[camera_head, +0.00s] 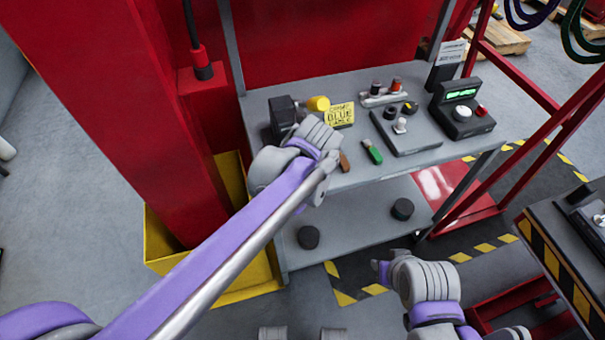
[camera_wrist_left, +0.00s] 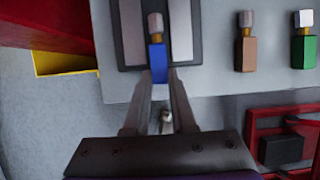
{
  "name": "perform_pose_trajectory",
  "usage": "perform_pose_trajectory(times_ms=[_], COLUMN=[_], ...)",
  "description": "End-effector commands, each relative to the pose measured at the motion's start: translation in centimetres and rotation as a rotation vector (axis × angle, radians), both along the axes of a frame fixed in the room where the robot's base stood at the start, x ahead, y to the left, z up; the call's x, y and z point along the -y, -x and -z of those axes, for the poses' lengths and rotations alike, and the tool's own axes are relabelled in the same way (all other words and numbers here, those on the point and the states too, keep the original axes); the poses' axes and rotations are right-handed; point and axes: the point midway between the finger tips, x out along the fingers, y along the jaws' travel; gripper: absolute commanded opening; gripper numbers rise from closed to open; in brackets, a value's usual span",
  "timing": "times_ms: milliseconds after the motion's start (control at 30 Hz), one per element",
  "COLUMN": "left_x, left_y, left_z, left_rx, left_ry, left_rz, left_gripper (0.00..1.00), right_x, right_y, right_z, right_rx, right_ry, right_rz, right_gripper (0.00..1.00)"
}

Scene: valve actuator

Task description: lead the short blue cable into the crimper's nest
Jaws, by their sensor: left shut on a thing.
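In the left wrist view my left gripper (camera_wrist_left: 160,82) is shut on the short blue cable (camera_wrist_left: 158,62), its fingers on either side of the lower end. The cable's copper and pale tip points away from the gripper, between two pale plates of the dark crimper (camera_wrist_left: 127,62). I cannot tell whether the cable rests in the nest or hovers above it. In the head view the crimper (camera_head: 283,113) stands at the bench's left end, partly behind my left gripper (camera_head: 318,137), which hides the blue cable. My right gripper (camera_head: 384,270) is low, in front of the bench, its fingers unclear.
A brown cable (camera_head: 344,161) and a green cable (camera_head: 372,152) lie right of my left gripper on the grey bench (camera_head: 425,165). A yellow sign (camera_head: 340,115), a dark plate with knobs (camera_head: 408,138) and a meter (camera_head: 460,113) stand behind. A red post (camera_head: 110,110) rises at left.

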Motion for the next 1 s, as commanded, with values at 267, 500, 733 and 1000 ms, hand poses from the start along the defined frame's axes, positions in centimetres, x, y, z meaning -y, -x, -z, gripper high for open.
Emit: perform_pose_trajectory(times_ms=[267, 500, 733, 1000], left_x=[-0.2, -0.4, -0.6, -0.6], left_y=[-0.7, -1.3, -1.8, -1.8], left_z=[0.0, 0.0, 0.0, 0.0], left_rx=[0.001, 0.001, 0.001, 0.001], left_ry=[0.0, 0.0, 0.0, -0.001], left_rz=[0.0, 0.0, 0.0, 0.0], left_gripper=[0.0, 0.0, 0.0, 0.59], right_x=[0.0, 0.0, 0.0, 0.0], right_y=[0.0, 0.0, 0.0, 0.0], right_z=[0.0, 0.0, 0.0, 0.0], right_rx=[0.0, 0.0, 0.0, 0.0], right_ry=[0.0, 0.0, 0.0, 0.0], right_rz=[0.0, 0.0, 0.0, 0.0], right_gripper=[0.36, 0.36, 0.36, 0.36])
